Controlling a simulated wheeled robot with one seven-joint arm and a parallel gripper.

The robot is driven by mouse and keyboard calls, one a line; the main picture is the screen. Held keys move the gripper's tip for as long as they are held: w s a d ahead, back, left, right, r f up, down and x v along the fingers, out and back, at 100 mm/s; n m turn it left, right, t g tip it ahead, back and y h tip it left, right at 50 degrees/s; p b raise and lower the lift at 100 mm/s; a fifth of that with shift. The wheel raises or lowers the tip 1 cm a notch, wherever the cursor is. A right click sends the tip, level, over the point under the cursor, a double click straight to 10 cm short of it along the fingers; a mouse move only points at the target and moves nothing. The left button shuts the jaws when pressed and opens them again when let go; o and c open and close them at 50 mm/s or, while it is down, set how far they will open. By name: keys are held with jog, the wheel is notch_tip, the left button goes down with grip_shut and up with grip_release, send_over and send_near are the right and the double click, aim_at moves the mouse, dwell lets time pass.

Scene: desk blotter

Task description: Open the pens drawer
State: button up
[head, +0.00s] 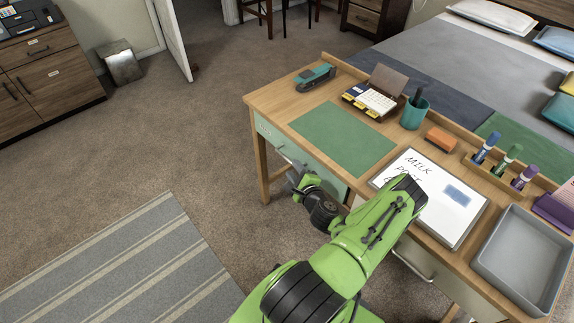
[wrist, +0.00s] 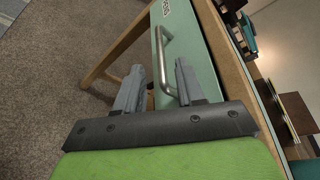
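The pale green drawer front (head: 272,136) is below the desk's front edge, under the green blotter (head: 342,137). It looks shut against the desk. In the wrist view the drawer front (wrist: 200,50) carries a small label near the top, too small to read surely, and a grey metal bar handle (wrist: 164,58). My gripper (wrist: 159,80) is open, its two grey fingers apart on either side of the handle's lower part. I cannot tell whether either finger touches it. In the head view my arm partly hides the drawer, and the fingertips are hard to make out.
The desktop holds a stapler (head: 315,77), a teal pen cup (head: 414,111), a whiteboard (head: 440,197) and a grey tray (head: 523,258). A wooden desk leg (head: 261,170) stands left of the drawer. Carpet in front of the desk is open, with a striped rug (head: 125,265).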

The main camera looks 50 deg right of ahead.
aim_at(289, 162)
jog(key=b+x, duration=0.1)
jog(key=x, duration=0.5)
grip_shut()
